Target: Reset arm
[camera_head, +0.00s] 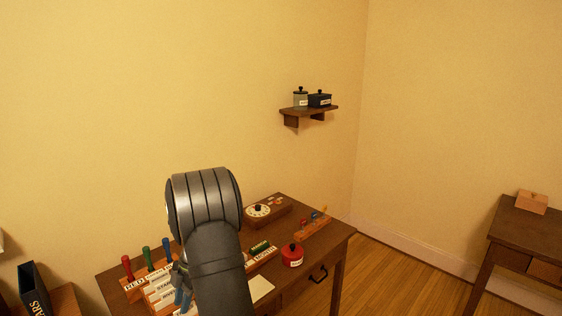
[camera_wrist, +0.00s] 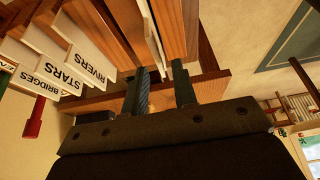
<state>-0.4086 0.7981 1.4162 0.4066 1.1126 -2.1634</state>
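My gripper (camera_head: 183,287) is low at the front left of the brown desk (camera_head: 315,248), beside the card rack (camera_head: 157,291), and partly hidden by my arm in the head view. In the wrist view its two dark fingers (camera_wrist: 160,82) stand apart, with wood showing between them and nothing clearly held. The white cards with labels such as RIVERS and STARS (camera_wrist: 70,75) are close by at upper left in that view. My arm bends over the desk and hides part of its middle.
Red, green and blue handles (camera_head: 147,259) stand behind the rack. A dial box (camera_head: 260,211), a red pot (camera_head: 292,255) and a peg strip (camera_head: 312,228) are on the desk. A wall shelf (camera_head: 309,110) holds two jars. A second desk (camera_head: 525,232) stands right, with floor between.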

